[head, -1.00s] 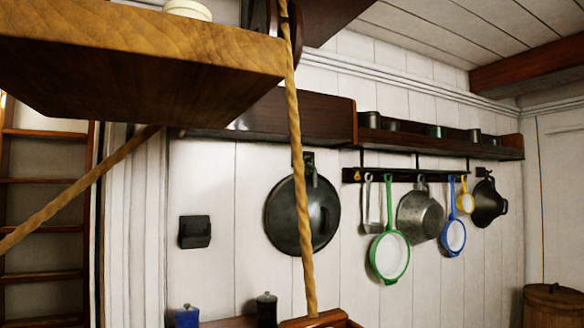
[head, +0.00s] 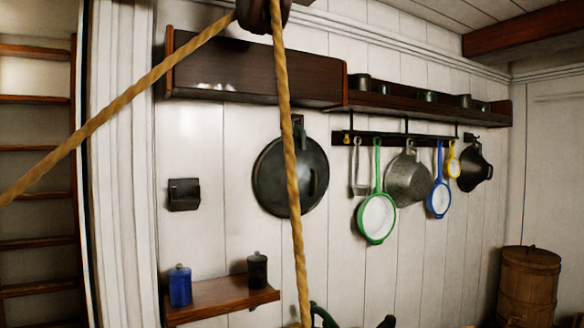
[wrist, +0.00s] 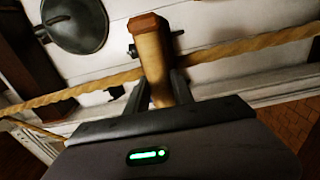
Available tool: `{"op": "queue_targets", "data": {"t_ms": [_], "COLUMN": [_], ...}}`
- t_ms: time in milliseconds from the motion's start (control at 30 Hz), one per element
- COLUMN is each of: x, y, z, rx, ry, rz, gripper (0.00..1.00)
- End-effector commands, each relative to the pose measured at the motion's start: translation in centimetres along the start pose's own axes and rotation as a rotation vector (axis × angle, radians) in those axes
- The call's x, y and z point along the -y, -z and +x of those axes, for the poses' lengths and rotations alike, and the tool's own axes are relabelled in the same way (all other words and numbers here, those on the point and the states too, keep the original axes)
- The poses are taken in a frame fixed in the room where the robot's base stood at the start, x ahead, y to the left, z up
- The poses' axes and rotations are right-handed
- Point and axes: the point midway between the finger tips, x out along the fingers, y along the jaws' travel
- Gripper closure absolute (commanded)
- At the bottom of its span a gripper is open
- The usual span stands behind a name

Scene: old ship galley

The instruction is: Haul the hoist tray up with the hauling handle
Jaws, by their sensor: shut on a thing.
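My gripper (wrist: 158,88) is shut on the hauling handle (wrist: 150,52), a pale wooden bar with a darker end cap, which stands up between the fingers in the wrist view. Thick tan rope (wrist: 225,50) runs out on both sides of the handle. In the head view the rope (head: 110,112) climbs from the left edge to a dark pulley block (head: 262,14), and another run (head: 293,180) drops from it to the bottom edge. I cannot make out the hoist tray in either current view. My gripper cannot be made out in the head view.
A wall shelf (head: 250,72) and a rack of hanging pans (head: 377,218) line the white wall. A low shelf (head: 215,301) holds a blue jar (head: 180,286) and a dark jar (head: 257,270). A ladder (head: 38,195) stands left, a wooden barrel (head: 528,282) right.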

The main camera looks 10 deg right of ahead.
Motion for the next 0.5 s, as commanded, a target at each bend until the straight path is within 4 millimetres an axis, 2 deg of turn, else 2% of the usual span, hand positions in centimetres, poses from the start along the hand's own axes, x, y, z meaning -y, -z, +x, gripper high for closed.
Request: {"op": "queue_targets", "data": {"t_ms": [33,100,500], "x": [1.8,3.7,14.2], "y": [0.0,-0.2,-0.9], "z": [-0.1,-0.3,-1.2], "rx": [0.0,0.001,0.001], "ry": [0.009,0.009,0.004], "rz": [0.008,0.007,0.004], "gripper": [1.0,1.0,1.0]}}
